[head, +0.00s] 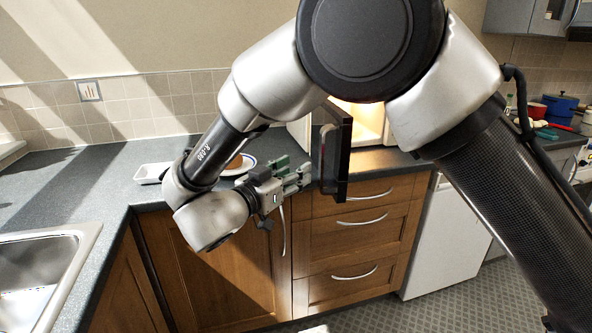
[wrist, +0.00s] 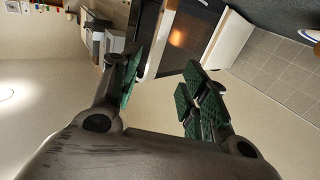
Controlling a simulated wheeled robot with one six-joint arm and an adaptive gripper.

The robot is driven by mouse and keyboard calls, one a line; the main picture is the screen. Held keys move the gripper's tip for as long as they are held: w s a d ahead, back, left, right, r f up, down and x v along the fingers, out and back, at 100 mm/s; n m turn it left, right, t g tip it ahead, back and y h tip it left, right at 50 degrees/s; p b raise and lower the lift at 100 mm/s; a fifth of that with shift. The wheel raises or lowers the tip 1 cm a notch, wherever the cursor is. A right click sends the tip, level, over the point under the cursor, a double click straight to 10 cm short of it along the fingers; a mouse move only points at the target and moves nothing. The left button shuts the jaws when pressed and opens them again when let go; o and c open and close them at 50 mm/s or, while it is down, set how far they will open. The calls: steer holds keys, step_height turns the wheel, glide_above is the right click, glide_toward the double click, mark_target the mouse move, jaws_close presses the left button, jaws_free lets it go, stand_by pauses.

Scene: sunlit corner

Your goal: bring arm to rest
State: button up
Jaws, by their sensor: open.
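My arm reaches across the head view from the right and bends down to the left. My gripper (head: 299,176) is in front of the counter, pointing right, just left of the open dark door (head: 344,152) of a microwave-like appliance (head: 370,118). In the wrist view my gripper (wrist: 163,85) shows green-padded fingers spread apart with nothing between them. The appliance door (wrist: 190,42) shows beyond the fingers, tilted in that view. I cannot tell whether a fingertip touches the door or its handle. Part of the appliance is hidden behind my arm.
A plate (head: 246,166) with a brown item stands on the counter (head: 75,180) behind my gripper, beside a white dish (head: 150,173). A sink (head: 40,275) is at the left. Wooden drawers (head: 355,235) lie below. Pots (head: 560,106) stand at the far right.

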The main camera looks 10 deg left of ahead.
steer(key=a+f+n+g+y, duration=0.2)
steer(key=a+f+n+y, duration=0.25)
steer(key=a+y, duration=0.25)
steer(key=a+f+n+g+y, duration=0.2)
steer(key=a+f+n+y, duration=0.1)
steer(key=a+f+y, duration=0.3)
steer(key=s+d+r+g+h, duration=0.1)
steer(key=s+d+r, duration=0.4)
steer(key=d, duration=1.5)
steer(key=s+d+r+m+g+h, duration=0.1)
steer(key=s+d+r+g, duration=0.3)
steer(key=d, duration=1.6)
steer(key=s+d+r+m+g+h, duration=0.1)
steer(key=s+d+r, duration=0.6)
steer(key=d, duration=1.3)
steer(key=s+g+h, duration=0.1)
steer(key=s, duration=0.2)
steer(key=shift+s+d+g+h, duration=0.35)
steer(key=shift+g+h, duration=0.05)
